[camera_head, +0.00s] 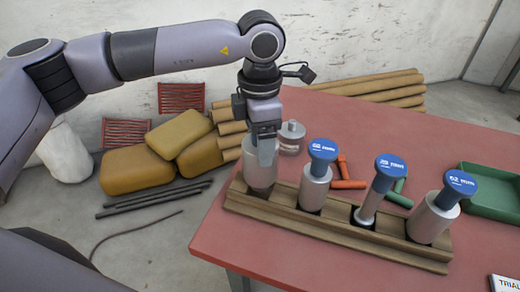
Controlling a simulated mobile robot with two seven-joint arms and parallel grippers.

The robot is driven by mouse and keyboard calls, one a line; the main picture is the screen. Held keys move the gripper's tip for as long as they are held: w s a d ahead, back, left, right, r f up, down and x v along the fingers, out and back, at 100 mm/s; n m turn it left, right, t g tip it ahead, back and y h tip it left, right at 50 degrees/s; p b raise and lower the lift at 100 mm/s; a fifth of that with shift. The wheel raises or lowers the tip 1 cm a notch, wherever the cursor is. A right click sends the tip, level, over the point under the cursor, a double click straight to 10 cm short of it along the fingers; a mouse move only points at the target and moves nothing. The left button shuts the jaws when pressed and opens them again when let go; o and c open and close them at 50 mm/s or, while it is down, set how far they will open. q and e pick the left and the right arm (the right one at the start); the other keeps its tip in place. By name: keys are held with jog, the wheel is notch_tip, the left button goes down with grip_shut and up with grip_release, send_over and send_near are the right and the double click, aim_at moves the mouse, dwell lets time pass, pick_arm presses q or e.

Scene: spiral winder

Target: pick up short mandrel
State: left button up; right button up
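A wooden rack (330,235) on the red table holds several metal mandrels in a row. My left gripper (265,155) points down at the leftmost mandrel (259,178), a wide grey cylinder. The fingers overlap its upper part and hide its top, so I cannot tell whether they grip it. Three more mandrels have blue labelled caps: one left of centre (313,190), a thin one (368,206) and one at the right end (432,222). The cap lettering is too small to read surely. I cannot tell which is the short mandrel. My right gripper is not in view.
Behind the rack are a clear jar (291,138), red pieces (346,178) and green pieces (399,192). A green tray (490,210) is at the right. Bare red table (400,130) lies behind. Yellow sacks (140,170) and dark rods (150,199) lie on the floor.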

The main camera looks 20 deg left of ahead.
pick_arm(q)
notch_tip(320, 180, up, 22)
jog(key=p, duration=0.4)
jog(key=shift+f, duration=0.2)
dwell(0.5)
